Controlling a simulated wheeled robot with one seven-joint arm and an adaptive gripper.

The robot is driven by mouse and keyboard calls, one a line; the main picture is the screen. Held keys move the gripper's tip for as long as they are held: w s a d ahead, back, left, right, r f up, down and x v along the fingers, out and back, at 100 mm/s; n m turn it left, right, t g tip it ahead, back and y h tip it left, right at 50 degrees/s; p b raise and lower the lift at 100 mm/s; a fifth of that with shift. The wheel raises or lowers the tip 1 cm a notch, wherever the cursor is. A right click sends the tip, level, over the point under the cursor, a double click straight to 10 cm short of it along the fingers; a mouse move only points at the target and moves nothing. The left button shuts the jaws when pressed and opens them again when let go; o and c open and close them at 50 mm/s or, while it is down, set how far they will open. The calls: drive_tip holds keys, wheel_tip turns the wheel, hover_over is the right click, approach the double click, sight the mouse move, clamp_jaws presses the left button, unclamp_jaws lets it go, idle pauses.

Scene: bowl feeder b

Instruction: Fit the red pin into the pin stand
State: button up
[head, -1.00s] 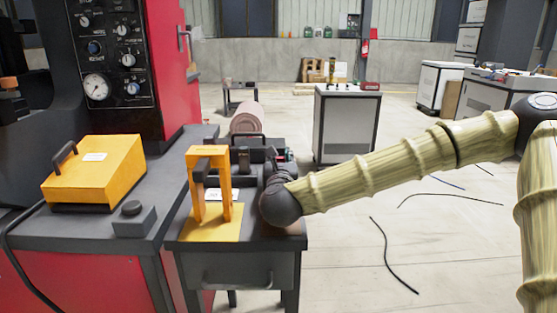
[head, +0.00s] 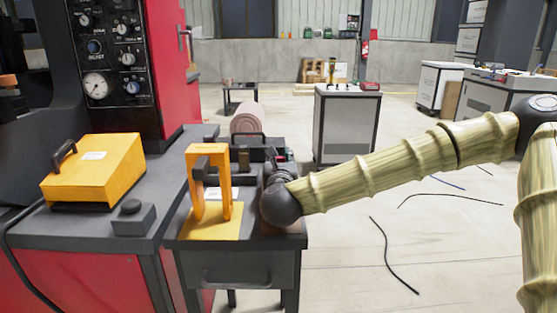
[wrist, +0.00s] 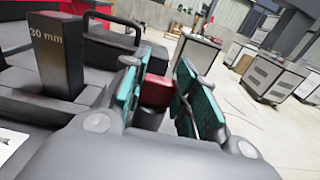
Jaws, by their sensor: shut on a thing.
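In the wrist view, the red pin (wrist: 157,90) shows as a short dark red block between the teal pads of my gripper (wrist: 160,84). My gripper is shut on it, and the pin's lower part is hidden. In the head view, my gripper (head: 281,160) is over the right side of the small dark table, partly hidden by my wrist. I cannot tell which dark part is the pin stand.
A yellow upright frame (head: 196,190) on a yellow plate stands at the front of the small table (head: 240,270). A yellow box (head: 100,170) and a small dark block (head: 133,218) sit on the bench to its left. Floor to the right is mostly clear.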

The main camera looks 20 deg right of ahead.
drive_tip(key=o, duration=1.2)
drive_tip(key=shift+s, duration=0.1)
